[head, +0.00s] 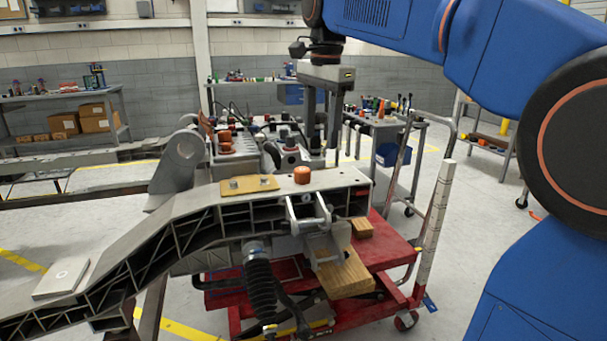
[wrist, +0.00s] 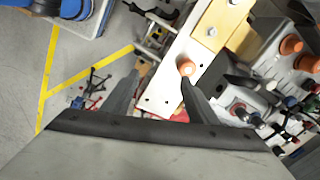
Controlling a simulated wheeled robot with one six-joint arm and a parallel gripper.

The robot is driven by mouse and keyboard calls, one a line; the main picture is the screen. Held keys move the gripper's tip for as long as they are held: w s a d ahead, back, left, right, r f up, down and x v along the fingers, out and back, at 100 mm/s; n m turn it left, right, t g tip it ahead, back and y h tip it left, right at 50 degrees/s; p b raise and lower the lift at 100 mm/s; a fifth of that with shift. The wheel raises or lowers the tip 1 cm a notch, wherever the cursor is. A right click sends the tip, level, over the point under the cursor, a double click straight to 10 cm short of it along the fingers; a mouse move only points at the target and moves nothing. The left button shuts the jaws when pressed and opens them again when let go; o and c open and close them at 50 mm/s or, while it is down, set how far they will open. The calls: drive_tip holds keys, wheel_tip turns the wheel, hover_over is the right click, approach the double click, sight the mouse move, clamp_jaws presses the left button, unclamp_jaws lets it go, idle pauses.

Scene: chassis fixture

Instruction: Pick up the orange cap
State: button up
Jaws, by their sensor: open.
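The orange cap (head: 302,175) sits upright on the flat top of the grey chassis beam (head: 340,178), near its right end. In the wrist view the cap (wrist: 187,68) shows by the tip of the right-hand finger; I cannot tell whether they touch. My gripper (head: 321,140) points down above and behind the beam in the head view, with its fingers apart. In the wrist view my gripper (wrist: 163,75) is open, with nothing held between its fingers.
A yellow plate (head: 249,184) lies on the beam left of the cap. Behind the beam is a crowded cluster of parts with other orange pieces (head: 225,141); similar orange pieces (wrist: 291,45) show in the wrist view. A red cart (head: 390,250) stands below.

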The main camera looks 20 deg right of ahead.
drive_tip(key=w+a+r+m+g, duration=0.15)
drive_tip(key=w+r+m, duration=0.25)
drive_tip(key=w, duration=0.4)
hover_over(302, 169)
drive_tip(key=f, duration=0.7)
drive_tip(key=s+f, duration=0.1)
drive_tip(key=f, duration=0.3)
drive_tip(key=shift+f, duration=0.25)
drive_tip(key=shift+w+f, duration=0.2)
drive_tip(key=shift+f, duration=1.2)
drive_tip(key=shift+w+f, duration=0.15)
drive_tip(key=shift+f, duration=1.2)
drive_tip(key=c, duration=1.3)
